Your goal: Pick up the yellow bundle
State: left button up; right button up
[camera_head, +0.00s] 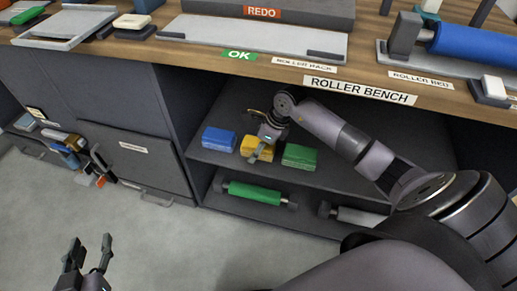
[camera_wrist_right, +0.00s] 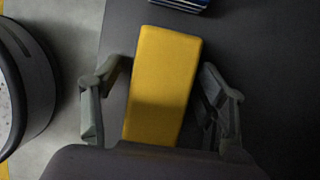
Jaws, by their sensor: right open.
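The yellow bundle (camera_head: 265,153) is a small block on the upper shelf under the roller bench, between a blue and a green bundle. In the right wrist view the yellow bundle (camera_wrist_right: 165,75) lies between the two fingers of my right gripper (camera_wrist_right: 161,105), with a dark gap visible at each side. My right gripper (camera_head: 262,148) is open around it and partly hides it in the head view. My left gripper (camera_head: 88,262) is at the lower left, over the floor, with its fingers apart and empty.
A blue bundle (camera_head: 219,139) and a green bundle (camera_head: 299,157) flank the yellow one closely. The bench top edge (camera_head: 340,84) overhangs the shelf. A green roller (camera_head: 253,193) lies on the lower shelf. Open floor (camera_head: 170,240) lies in front.

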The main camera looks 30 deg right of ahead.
jog(key=shift+c, duration=0.2)
jog(key=shift+s+a+f, duration=0.1)
jog(key=shift+f, duration=0.05)
jog(key=c, duration=1.3)
